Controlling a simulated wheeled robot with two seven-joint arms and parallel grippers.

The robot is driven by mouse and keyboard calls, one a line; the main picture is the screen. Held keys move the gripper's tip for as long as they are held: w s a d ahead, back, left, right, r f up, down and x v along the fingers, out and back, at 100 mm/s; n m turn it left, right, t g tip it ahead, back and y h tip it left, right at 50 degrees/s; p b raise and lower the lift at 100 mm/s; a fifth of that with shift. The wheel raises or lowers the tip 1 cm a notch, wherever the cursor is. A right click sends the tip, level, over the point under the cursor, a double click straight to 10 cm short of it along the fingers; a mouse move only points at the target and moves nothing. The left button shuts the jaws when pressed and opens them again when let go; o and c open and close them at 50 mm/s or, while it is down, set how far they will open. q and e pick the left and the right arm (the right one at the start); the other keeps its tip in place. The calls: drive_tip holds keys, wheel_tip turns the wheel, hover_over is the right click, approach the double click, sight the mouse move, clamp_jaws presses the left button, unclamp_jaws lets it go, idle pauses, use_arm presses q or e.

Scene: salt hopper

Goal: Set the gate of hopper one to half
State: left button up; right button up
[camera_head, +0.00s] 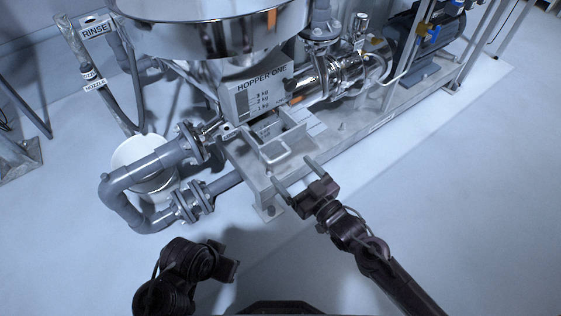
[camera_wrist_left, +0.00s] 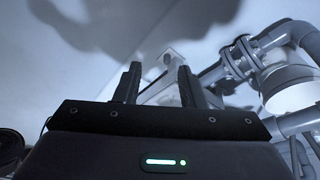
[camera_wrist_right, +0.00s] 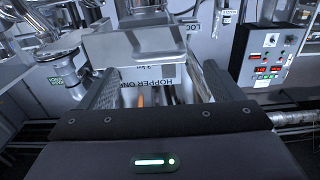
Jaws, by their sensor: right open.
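Hopper one (camera_head: 205,20) is a shiny steel vessel at the top of the head view, with a white label plate (camera_head: 258,92) reading HOPPER ONE and kg marks. Below the plate, a pale metal gate with a loop-shaped handle (camera_head: 274,151) sticks out toward me. My right gripper (camera_head: 292,171) is open, its two fingers just short of the handle and apparently empty. In the right wrist view its fingers (camera_wrist_right: 160,80) stand either side of the upside-down label. How far the gate is drawn is unclear. My left gripper (camera_wrist_left: 158,78) is open and empty, low over the floor.
Grey flanged pipes (camera_head: 150,165) and a white bucket (camera_head: 140,150) stand left of the gate. A RINSE sign (camera_head: 95,30) hangs by a hose. A steel pump (camera_head: 330,75) and motor (camera_head: 418,45) sit on the skid at right. Floor in front is clear.

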sight(273, 149)
drive_tip(key=b+x, duration=0.1)
drive_tip(key=x, duration=0.5)
drive_tip(key=shift+w+a, duration=0.1)
drive_tip(key=shift+w, duration=0.15)
use_arm(q)
drive_tip(key=shift+w+d+f+t, duration=0.15)
drive_tip(key=shift+w+d+t, duration=0.05)
drive_tip(key=shift+d, duration=0.2)
drive_tip(key=shift+w+d+f+t, duration=0.1)
drive_tip(key=shift+w+d+t, duration=0.1)
drive_tip(key=shift+d, duration=0.2)
use_arm(e)
drive_tip(key=shift+f, duration=0.1)
drive_tip(key=c, duration=1.3)
drive_tip(key=shift+o, duration=0.2)
drive_tip(key=b+x, duration=0.1)
drive_tip(key=x, duration=0.2)
drive_tip(key=shift+w+a, duration=0.1)
drive_tip(key=shift+w, duration=0.15)
drive_tip(key=shift+w+a, duration=0.15)
drive_tip(key=shift+w, duration=0.05)
use_arm(q)
drive_tip(key=shift+w+d+f+t+h, duration=0.1)
drive_tip(key=shift+w+d+t+h, duration=0.1)
drive_tip(key=shift+d+h, duration=0.15)
drive_tip(key=shift+w+d+t+h, duration=0.1)
drive_tip(key=shift+d+t+h, duration=0.15)
drive_tip(key=shift+d, duration=0.2)
